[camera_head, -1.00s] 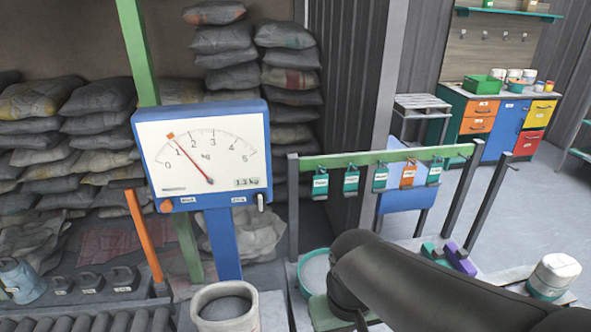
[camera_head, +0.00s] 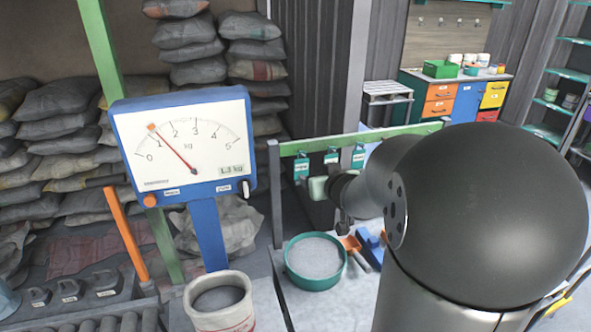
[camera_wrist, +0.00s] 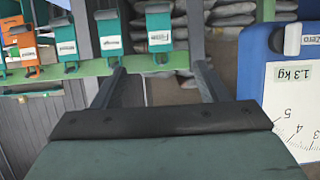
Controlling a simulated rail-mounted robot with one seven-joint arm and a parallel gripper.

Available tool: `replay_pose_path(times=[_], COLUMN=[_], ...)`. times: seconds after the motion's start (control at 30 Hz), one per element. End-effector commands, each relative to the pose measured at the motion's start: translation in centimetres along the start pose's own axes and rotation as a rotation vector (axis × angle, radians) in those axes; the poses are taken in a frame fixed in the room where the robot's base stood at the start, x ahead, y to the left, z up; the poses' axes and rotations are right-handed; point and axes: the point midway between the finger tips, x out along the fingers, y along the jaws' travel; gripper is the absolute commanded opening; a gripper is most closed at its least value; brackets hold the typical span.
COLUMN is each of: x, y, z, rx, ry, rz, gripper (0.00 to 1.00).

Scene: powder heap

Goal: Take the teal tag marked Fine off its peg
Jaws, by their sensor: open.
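Several tags hang along a green rail (camera_head: 360,140); their small labels are too blurred to read surely. In the head view, three teal tags show: the left one (camera_head: 300,168), the middle one (camera_head: 331,156) and the right one (camera_head: 358,156). The wrist view is upside down and shows the end teal tag (camera_wrist: 158,28), other teal tags and an orange tag (camera_wrist: 20,42). My gripper (camera_wrist: 160,72) is open and empty. Its two fingers point at the rail, on either side of the end tag's line. My arm hides the rail's right part in the head view.
A dial scale (camera_head: 185,145) reading 1.3 kg stands left of the rail. Below are a teal bowl of grey powder (camera_head: 316,283) and a pale bucket (camera_head: 220,318). A dark post (camera_head: 276,195) holds the rail's left end. Sacks are stacked behind.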

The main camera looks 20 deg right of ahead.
Motion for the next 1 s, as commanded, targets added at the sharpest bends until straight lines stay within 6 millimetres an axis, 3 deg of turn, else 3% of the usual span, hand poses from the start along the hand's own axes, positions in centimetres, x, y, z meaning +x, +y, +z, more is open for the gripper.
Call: replay_pose_path(times=[0.7,1.0], x=[13.6,16.1], y=[-0.1,0.0], z=[0.2,0.1], rx=[0.001,-0.001], ry=[-0.004,-0.002], rz=[0.0,0.002], gripper=[0.67,0.67])
